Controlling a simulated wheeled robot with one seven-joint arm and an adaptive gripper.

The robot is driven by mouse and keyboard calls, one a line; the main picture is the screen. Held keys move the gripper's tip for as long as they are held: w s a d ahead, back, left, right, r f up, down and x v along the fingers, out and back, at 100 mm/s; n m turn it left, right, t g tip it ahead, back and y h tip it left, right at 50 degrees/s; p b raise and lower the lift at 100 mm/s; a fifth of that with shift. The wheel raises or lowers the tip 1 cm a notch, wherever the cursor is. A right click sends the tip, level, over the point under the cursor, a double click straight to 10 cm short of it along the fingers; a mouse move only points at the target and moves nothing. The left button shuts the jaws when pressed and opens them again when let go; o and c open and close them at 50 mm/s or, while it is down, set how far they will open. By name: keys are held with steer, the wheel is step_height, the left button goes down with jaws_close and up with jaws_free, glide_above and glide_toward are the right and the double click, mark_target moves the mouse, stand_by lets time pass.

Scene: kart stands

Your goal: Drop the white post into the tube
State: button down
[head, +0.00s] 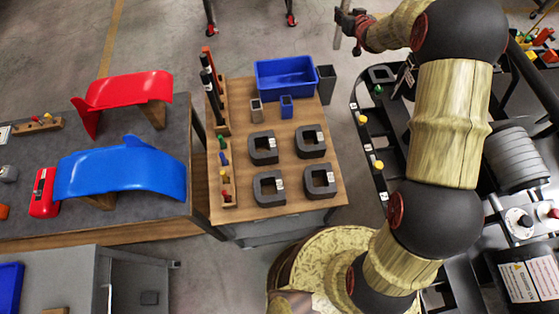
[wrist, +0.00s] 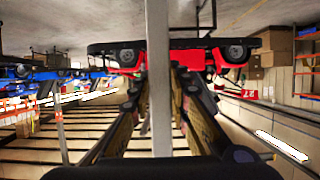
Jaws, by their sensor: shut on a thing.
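My gripper (head: 352,20) is at the top of the head view, beyond the wooden-topped bench, shut on a pale post. The white post (head: 338,36) hangs roughly upright below the fingers. In the wrist view the post (wrist: 158,60) runs up the middle between the fingers. On the bench (head: 297,214) stand several hollow holders: a tall dark grey square tube (head: 327,86) at the right back corner, a small grey one (head: 256,110) and a small blue one (head: 287,107). The frames do not show which is the task's tube. The post is apart from all of them.
A blue bin (head: 285,78) lies at the bench's back. Several dark square blocks (head: 263,148) fill its front. A rack (head: 208,88) with dark rods stands along its left edge. A kart frame (head: 365,150) is at right. A left table holds red (head: 128,90) and blue (head: 120,170) panels.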

mark_target(338, 45)
step_height(338, 45, down, 13)
steer(key=b, duration=1)
steer(key=shift+f+b, duration=0.1)
steer(key=shift+b, duration=0.3)
step_height(338, 45, down, 8)
steer(key=b, duration=0.5)
steer(key=shift+r, duration=0.25)
steer(key=c, duration=1.9)
jaws_free()
steer(key=shift+o, duration=1.4)
steer(key=shift+s+f, duration=0.1)
steer(key=shift+s, duration=0.1)
steer(key=v, duration=1.1)
steer(key=shift+s+r, duration=0.2)
steer(key=shift+s, duration=0.1)
